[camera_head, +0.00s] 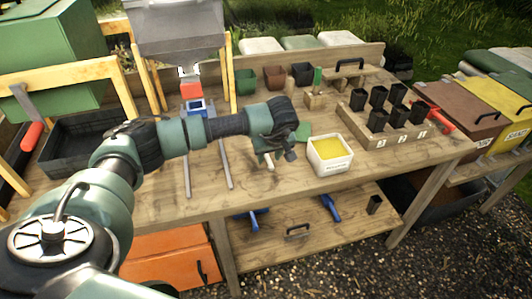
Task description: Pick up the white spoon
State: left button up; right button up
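My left gripper (285,153) reaches in from the left and points down over the wooden workbench (250,194), left of a white tub of yellow material (330,154). A small pale, narrow piece (269,160) shows at the gripper's lower left. It may be part of the white spoon, but it is too small to tell, and I cannot tell whether the gripper touches it. No other white spoon is clearly visible. The fingers are dark and small, so their opening is unclear. My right gripper is not in view.
A wooden tray of black pots (374,139) stands right of the tub. Green, brown and black pots stand at the back, beside a grey hopper (178,28). The bench front left of the tub is mostly clear.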

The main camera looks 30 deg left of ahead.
pick_arm(q)
jog(key=shift+x, duration=1.15)
jog(key=shift+d, duration=0.1)
grip_shut()
jog(key=shift+w, duration=0.1)
dwell(0.3)
